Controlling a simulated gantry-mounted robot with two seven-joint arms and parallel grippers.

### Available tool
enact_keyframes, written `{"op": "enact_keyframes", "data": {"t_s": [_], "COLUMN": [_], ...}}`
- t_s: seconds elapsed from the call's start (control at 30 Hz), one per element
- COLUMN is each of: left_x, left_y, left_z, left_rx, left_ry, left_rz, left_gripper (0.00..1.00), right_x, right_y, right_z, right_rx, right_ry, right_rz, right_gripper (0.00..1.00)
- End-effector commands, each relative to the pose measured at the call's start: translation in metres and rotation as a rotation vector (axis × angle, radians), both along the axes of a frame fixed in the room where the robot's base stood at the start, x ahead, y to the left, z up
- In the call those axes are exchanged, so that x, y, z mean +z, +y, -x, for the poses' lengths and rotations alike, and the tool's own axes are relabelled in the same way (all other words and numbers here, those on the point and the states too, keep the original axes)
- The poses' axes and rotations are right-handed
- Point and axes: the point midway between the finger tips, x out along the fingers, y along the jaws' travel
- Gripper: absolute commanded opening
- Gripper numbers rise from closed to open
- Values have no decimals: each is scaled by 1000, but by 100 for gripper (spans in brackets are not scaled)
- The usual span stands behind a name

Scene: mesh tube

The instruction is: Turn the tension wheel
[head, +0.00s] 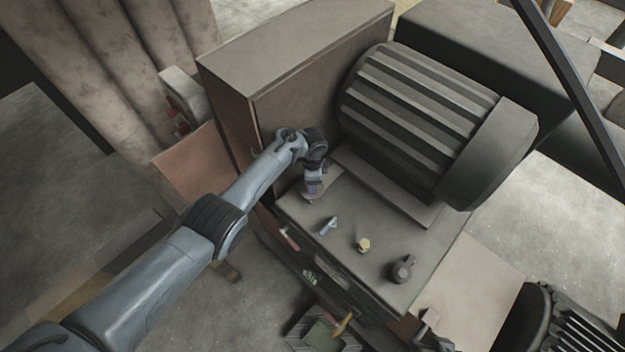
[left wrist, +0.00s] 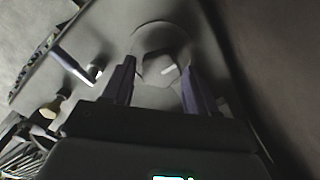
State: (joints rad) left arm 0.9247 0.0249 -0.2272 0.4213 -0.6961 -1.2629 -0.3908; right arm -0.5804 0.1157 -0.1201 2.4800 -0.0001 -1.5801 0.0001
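The tension wheel is most likely the grey round part (left wrist: 160,38) in the left wrist view, with a faceted middle and a small pale mark. In that view my left gripper (left wrist: 157,66) has its two dark fingers spread, one on each side of the wheel's near part. I cannot tell whether they touch it. In the head view my left gripper (head: 316,182) points down at the far left corner of the machine's top panel (head: 345,270) and hides most of the wheel. My right gripper is not in view.
A lever (head: 328,226), a yellow knob (head: 363,244) and a black knob (head: 403,268) stand on the same panel. A large ribbed motor (head: 425,120) rises behind, and a tall brown box (head: 290,75) stands close to my left wrist.

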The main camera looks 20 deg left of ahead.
Motion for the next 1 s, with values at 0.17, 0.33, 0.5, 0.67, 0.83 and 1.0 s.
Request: {"op": "enact_keyframes", "data": {"t_s": [0.17, 0.33, 0.5, 0.67, 0.83, 1.0], "left_x": [0, 1, 12, 36, 66, 90], "left_y": [0, 0, 0, 0, 0, -1], "left_z": [0, 0, -1, -1, 0, 0], "left_rx": [0, 1, 0, 0, 0, 0], "left_ry": [0, 0, -2, -2, -2, -1], "left_rz": [0, 0, 1, 0, 1, 2], "left_gripper": [69, 69, 69, 69, 69, 69], "right_x": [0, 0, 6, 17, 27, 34], "right_y": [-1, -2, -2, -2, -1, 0], "right_z": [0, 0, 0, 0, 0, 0], "right_rx": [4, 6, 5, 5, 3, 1], "right_ry": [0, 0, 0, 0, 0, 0], "right_rz": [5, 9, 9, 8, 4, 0], "right_gripper": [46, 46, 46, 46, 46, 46]}}
